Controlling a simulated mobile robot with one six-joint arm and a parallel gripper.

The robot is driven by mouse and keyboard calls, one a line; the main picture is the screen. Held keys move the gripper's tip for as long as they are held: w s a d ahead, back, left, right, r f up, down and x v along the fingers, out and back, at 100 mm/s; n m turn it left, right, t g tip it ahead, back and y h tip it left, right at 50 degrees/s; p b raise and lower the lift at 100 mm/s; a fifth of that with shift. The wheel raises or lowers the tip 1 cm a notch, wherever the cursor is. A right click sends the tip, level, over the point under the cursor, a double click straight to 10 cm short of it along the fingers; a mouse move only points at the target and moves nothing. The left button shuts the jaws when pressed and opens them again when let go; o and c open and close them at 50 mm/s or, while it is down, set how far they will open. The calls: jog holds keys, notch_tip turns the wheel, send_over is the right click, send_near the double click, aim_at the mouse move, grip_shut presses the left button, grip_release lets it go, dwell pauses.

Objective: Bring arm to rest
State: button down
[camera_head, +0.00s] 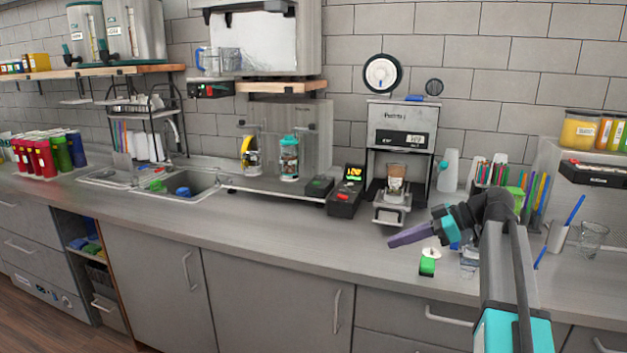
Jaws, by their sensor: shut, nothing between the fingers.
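My gripper (408,236) is at the end of my arm, which reaches in from the lower right. Its purple fingers are shut with nothing between them and point left. They are over the counter, in front of the cup sealer (402,140). A cup (395,187) with a brown label stands on the sealer's pulled-out holder, behind the gripper. The fingers look apart from the holder.
A green-and-white item (428,264) and a clear cup (469,262) are close below my arm. A black device (346,193) stands left of the sealer. Straws and a glass (591,240) are at the right. The counter's front left stretch is clear.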

jog(key=s+a+f+g, duration=0.2)
jog(key=a+f, duration=0.3)
jog(key=f, duration=0.7)
jog(key=s+a+f+g, duration=0.15)
jog(key=a+f, duration=0.25)
jog(key=f, duration=0.7)
jog(key=s+a+f+m+g+h, duration=0.1)
jog(key=s+a+f, duration=0.1)
jog(key=s+f, duration=0.35)
jog(key=s+a+f+m+g, duration=0.1)
jog(key=s+a+f, duration=0.1)
jog(key=f, duration=0.6)
jog(key=s+a+f+m+g+h, duration=0.1)
jog(key=s+a+f, duration=0.1)
jog(key=s+f, duration=0.35)
jog(key=s+d+f+m+g+h, duration=0.2)
jog(key=s+f+m+g+h, duration=0.25)
jog(key=s+f, duration=1.55)
jog(key=s+d+f+m+t+h, duration=0.2)
jog(key=s+d+f+m+h, duration=0.2)
jog(key=s+d+m, duration=0.2)
jog(key=shift+d+f+m, duration=0.35)
jog(key=shift+d+f, duration=0.05)
jog(key=shift+d, duration=0.65)
jog(key=shift+h, duration=0.25)
